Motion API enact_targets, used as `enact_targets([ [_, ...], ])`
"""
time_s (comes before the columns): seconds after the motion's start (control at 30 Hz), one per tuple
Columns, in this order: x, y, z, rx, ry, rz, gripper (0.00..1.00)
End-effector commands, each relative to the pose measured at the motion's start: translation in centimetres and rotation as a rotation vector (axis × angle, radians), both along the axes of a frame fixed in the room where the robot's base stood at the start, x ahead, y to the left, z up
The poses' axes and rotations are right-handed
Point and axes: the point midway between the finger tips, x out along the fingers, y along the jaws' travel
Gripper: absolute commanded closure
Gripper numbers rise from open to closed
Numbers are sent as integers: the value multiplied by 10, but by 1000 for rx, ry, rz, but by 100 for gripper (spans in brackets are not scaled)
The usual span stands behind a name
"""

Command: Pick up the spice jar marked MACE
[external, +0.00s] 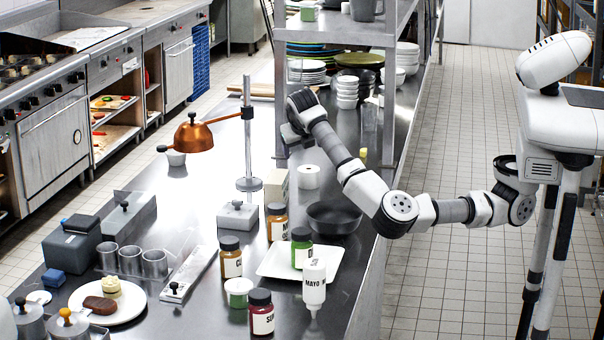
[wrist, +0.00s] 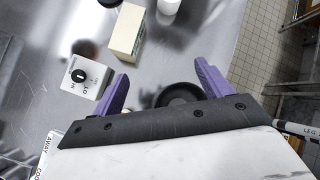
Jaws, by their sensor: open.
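No label that I can read says MACE. No jar is identifiable there.
A black pan (external: 334,219), a beige box (external: 279,187), a white roll (external: 309,178) and a grey knobbed box (external: 240,216) stand behind the jars. A MAYO bottle (external: 314,290) and white plate (external: 272,262) are close to the jars. A copper lamp (external: 194,135) overhangs the counter.

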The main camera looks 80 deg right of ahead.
Motion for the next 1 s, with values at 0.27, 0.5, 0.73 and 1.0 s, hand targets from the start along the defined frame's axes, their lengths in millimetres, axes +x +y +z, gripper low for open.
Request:
enact_targets([
  [0.27,31,119,-36,518,126,230,23],
  [0.5,34,124,-68,551,141,242,23],
  [0.73,39,118,-109,547,139,241,23],
  [1.0,41,115,-128,546,137,241,23],
])
